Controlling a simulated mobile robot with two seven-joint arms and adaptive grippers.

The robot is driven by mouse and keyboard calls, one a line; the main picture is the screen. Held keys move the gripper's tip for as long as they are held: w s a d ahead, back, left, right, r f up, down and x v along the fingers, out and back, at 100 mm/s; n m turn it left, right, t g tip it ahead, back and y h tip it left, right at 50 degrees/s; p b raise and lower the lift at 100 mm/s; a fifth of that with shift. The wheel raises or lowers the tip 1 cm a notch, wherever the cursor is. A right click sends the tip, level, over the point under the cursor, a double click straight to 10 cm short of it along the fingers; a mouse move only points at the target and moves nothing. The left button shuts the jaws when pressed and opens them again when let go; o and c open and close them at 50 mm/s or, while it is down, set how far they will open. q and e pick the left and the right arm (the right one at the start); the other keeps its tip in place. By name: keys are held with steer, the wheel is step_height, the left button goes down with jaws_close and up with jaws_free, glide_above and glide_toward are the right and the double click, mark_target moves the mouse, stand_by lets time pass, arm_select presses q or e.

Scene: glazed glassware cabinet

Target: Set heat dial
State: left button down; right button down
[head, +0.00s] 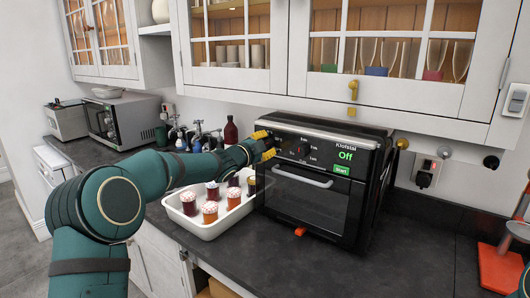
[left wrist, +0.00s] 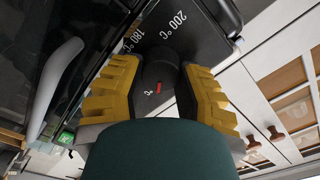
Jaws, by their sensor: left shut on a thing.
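The black countertop oven (head: 318,195) stands on the dark counter, with its glass door closed. Its green display (head: 345,156) reads "Off", with a green "Start" button (head: 341,170) below. My left gripper (head: 268,145) is at the left part of the oven's control panel. In the left wrist view my left gripper (left wrist: 158,90) is shut on the black heat dial (left wrist: 159,68), a yellow finger on each side. A small red mark shows on the dial, and "180 °C" and "200 °C" are printed nearby. In the head view the gripper largely hides the dial. My right gripper is out of view.
A white tray (head: 207,230) with several topped jars stands left of the oven, below my left arm. A microwave (head: 122,120) and bottles stand farther left. Glazed cabinets (head: 395,55) hang above. A red-based device (head: 498,268) stands at the right; counter between is clear.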

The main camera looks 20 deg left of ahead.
arm_select(q)
steer(key=shift+m+b, duration=0.3)
steer(key=shift+m, duration=0.2)
steer(key=m+b, duration=0.6)
steer(key=m, duration=1.7)
steer(key=shift+a+f, duration=0.1)
steer(key=shift+f, duration=0.05)
steer(key=shift+m, duration=0.3)
steer(key=c, duration=0.6)
jaws_free()
steer(key=shift+w, duration=0.1)
steer(key=shift+o, duration=0.2)
steer(key=shift+f, duration=0.1)
